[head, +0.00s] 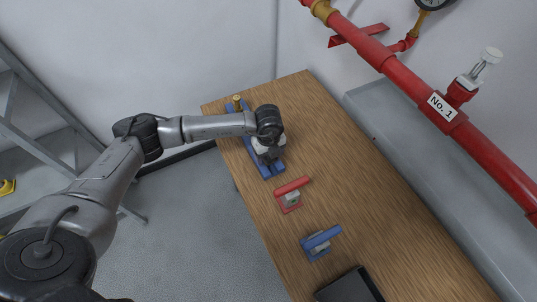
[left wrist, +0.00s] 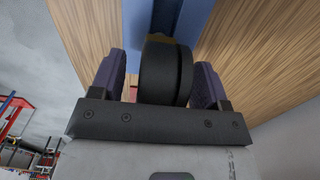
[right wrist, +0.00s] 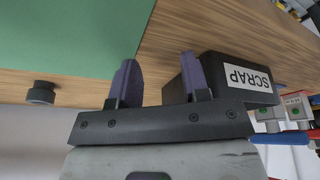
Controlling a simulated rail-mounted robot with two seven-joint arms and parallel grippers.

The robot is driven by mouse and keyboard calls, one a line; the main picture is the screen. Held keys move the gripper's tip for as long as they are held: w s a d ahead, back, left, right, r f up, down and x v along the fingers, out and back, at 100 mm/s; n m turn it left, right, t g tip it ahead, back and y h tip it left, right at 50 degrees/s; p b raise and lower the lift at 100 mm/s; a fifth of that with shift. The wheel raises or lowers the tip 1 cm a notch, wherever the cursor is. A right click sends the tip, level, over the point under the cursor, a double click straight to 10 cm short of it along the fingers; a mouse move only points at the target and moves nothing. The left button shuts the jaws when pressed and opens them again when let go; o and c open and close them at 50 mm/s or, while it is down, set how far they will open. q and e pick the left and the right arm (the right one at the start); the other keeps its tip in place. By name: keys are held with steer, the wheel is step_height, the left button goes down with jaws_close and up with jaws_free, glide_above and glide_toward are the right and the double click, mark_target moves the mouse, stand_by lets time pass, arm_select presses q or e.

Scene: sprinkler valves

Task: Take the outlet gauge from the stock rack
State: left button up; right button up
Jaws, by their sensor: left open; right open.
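The blue stock rack (head: 236,113) lies along the left edge of the wooden table. My left gripper (head: 268,158) is over the near part of this rack. In the left wrist view a black round body (left wrist: 166,72), which looks like the outlet gauge seen edge-on, stands between the open fingers of the left gripper (left wrist: 159,75). A bit of brass shows behind it, over the blue rack (left wrist: 170,15). Its dial face is hidden. My right gripper (right wrist: 158,80) is open and empty, and is not visible in the head view.
A brass part (head: 237,100) stands at the rack's far end. A red-handled valve (head: 291,195) and a blue-handled valve (head: 318,242) sit on the table. A black box labelled SCRAP (right wrist: 215,75) is beside my right gripper, near a green surface (right wrist: 70,35). Red pipework (head: 395,75) runs along the wall.

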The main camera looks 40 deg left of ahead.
arm_select(q)
steer(key=c, duration=1.1)
steer(key=shift+c, duration=0.2)
steer(key=shift+r, duration=0.1)
